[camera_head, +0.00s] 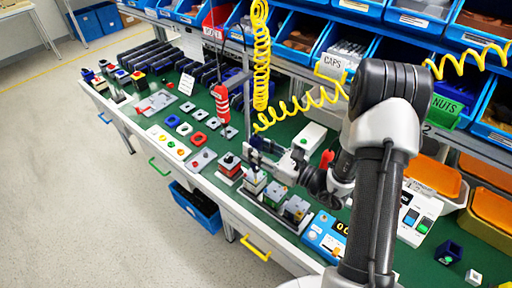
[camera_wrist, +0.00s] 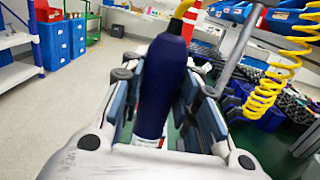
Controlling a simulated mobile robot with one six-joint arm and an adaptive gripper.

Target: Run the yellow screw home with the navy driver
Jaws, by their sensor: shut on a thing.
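The navy driver (camera_wrist: 163,85) fills the middle of the wrist view, a thick dark blue body with a yellow cord end at its top and a pale band low down. My gripper (camera_wrist: 166,98) is shut on it, with one finger pad on each side. In the head view my gripper (camera_head: 260,154) is above the row of small blocks at the front of the green bench. The driver's bit is hidden in both views. I cannot make out the yellow screw; the block (camera_head: 254,184) below my gripper has a yellowish side.
A red driver (camera_head: 221,101) hangs left of my gripper. A yellow coiled cord (camera_head: 261,60) hangs just above it. More blocks (camera_head: 296,209) stand close to the right, and a blue box (camera_head: 325,236) beyond them. Blue bins (camera_head: 345,55) line the back. The aisle floor (camera_head: 110,235) is clear.

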